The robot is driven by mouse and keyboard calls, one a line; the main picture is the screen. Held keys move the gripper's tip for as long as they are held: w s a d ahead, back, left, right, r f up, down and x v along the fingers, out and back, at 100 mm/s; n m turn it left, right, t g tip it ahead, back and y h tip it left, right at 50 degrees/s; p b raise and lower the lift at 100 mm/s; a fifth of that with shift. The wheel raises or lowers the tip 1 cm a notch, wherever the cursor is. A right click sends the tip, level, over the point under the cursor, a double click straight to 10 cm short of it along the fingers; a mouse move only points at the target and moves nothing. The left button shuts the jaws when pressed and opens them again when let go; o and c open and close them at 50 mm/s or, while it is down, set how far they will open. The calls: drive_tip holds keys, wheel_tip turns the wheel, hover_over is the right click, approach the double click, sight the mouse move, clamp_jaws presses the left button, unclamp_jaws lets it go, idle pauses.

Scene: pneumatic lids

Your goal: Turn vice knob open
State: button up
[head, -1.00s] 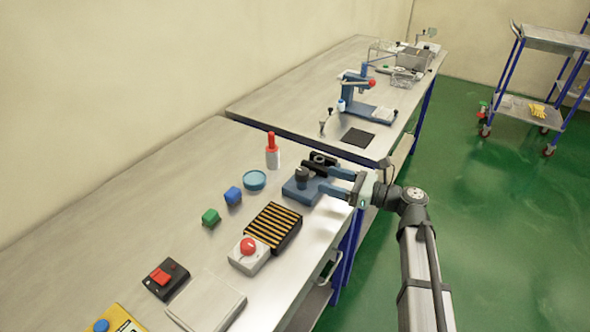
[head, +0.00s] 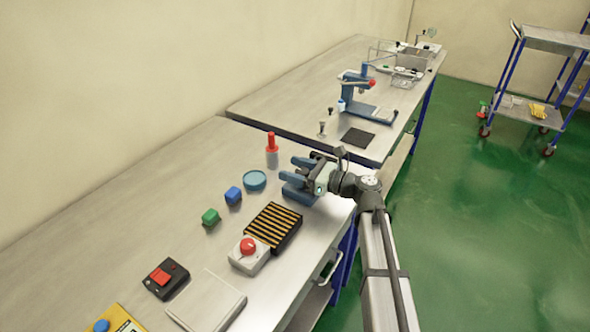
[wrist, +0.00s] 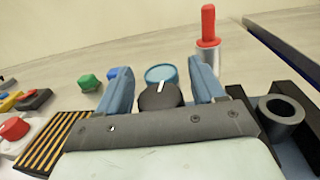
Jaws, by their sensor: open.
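The vice knob (wrist: 160,97) is a black round knob with a white mark on its top in the wrist view. It is in line with the gap between the two blue fingers of my gripper (wrist: 160,70), one finger on each side. My gripper is open, and gaps show between the fingers and the knob. The vice's hollow dark cylinder (wrist: 283,112) and black jaw blocks lie to the right. In the head view my gripper (head: 289,168) covers most of the vice, and the knob is hidden.
A blue round dish (head: 254,180) and a red-topped bottle (head: 272,152) stand behind the vice. A black-and-yellow striped block (head: 273,228), a red button box (head: 248,254), and blue (head: 233,196) and green (head: 210,216) cubes are to the left. The table's front edge is close.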

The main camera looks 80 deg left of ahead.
drive_tip(key=shift+c, duration=0.3)
drive_tip(key=c, duration=0.9)
drive_tip(key=shift+a+n+g+h, duration=0.1)
drive_tip(key=shift+n+g+h, duration=0.3)
drive_tip(key=shift+h, duration=0.1)
drive_tip(key=shift+d+n+g+h, duration=0.2)
drive_tip(key=shift+n+g+h, duration=0.1)
drive_tip(key=shift+n+h, duration=0.15)
drive_tip(key=o, duration=1)
drive_tip(key=shift+c, duration=0.2)
drive_tip(key=v, duration=1.3)
drive_tip(key=shift+w+d, duration=0.2)
drive_tip(key=shift+w, duration=0.15)
